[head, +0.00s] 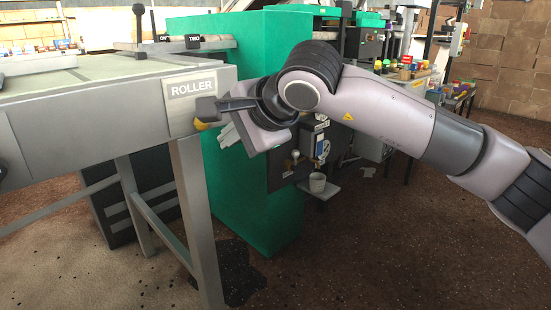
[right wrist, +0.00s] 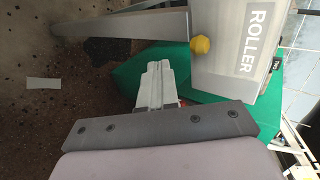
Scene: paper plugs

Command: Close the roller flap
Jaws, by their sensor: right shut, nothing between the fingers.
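The grey panel with the ROLLER label (head: 193,88) is at the end of the long grey table in the head view. It also shows in the right wrist view (right wrist: 240,75), turned on its side. A yellow knob (right wrist: 200,45) sits at the panel's edge and is partly hidden by my arm in the head view (head: 200,125). My right gripper (right wrist: 154,75) is shut and empty, with its fingertips beside the knob and apart from it in the wrist view. In the head view it (head: 228,135) is just below and right of the label. I cannot tell which part is the flap. My left gripper is out of view.
A tall green machine (head: 255,200) stands behind my right gripper. A grey table leg (head: 195,215) is below the panel. A small cup (head: 317,182) sits on a shelf at the machine. The brown floor at the front is clear.

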